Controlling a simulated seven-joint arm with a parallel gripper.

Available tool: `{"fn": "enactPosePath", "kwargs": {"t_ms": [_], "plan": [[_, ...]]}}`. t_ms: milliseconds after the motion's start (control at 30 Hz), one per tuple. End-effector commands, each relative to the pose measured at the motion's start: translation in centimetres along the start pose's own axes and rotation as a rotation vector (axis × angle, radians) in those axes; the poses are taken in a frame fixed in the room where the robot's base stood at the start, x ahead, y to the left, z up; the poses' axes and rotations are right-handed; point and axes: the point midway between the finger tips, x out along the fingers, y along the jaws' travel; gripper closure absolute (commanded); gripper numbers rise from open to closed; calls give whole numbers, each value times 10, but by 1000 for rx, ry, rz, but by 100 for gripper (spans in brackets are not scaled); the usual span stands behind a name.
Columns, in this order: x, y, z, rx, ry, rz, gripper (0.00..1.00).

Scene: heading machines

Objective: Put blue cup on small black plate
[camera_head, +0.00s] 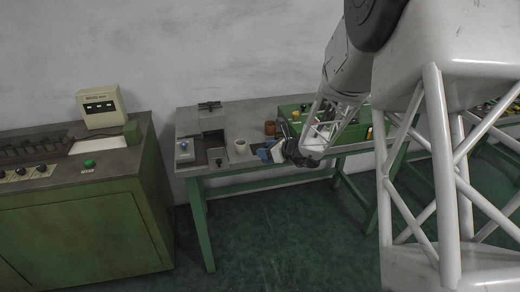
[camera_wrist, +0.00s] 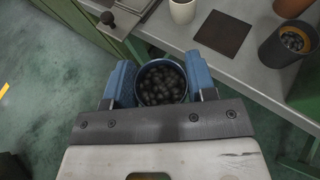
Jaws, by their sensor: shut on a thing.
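The blue cup (camera_wrist: 160,64) is between the two blue fingers of my gripper (camera_wrist: 160,84) in the wrist view. The cup holds many dark round pieces, and my gripper is shut on it. The small black plate (camera_wrist: 222,32) is a flat dark square lying on the grey tabletop, ahead and to the right of the cup. The cup is apart from the plate, at the near edge of the table. In the head view my gripper (camera_head: 270,152) is at the front edge of the table, and the arm hides part of that area.
A white cup (camera_wrist: 182,10) stands just left of the plate. A dark cup with an orange rim (camera_wrist: 288,42) and contents stands to its right. The green table (camera_head: 240,118) carries a grey device at left and a green crate (camera_head: 355,132) at right.

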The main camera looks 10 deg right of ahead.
Motion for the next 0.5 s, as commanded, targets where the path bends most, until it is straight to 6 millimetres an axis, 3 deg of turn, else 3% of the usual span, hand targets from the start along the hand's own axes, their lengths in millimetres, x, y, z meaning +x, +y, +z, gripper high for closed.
{"fn": "enactPosePath", "kwargs": {"t_ms": [500], "plan": [[9, -8, 2, 1, 0, 0, 74]]}}
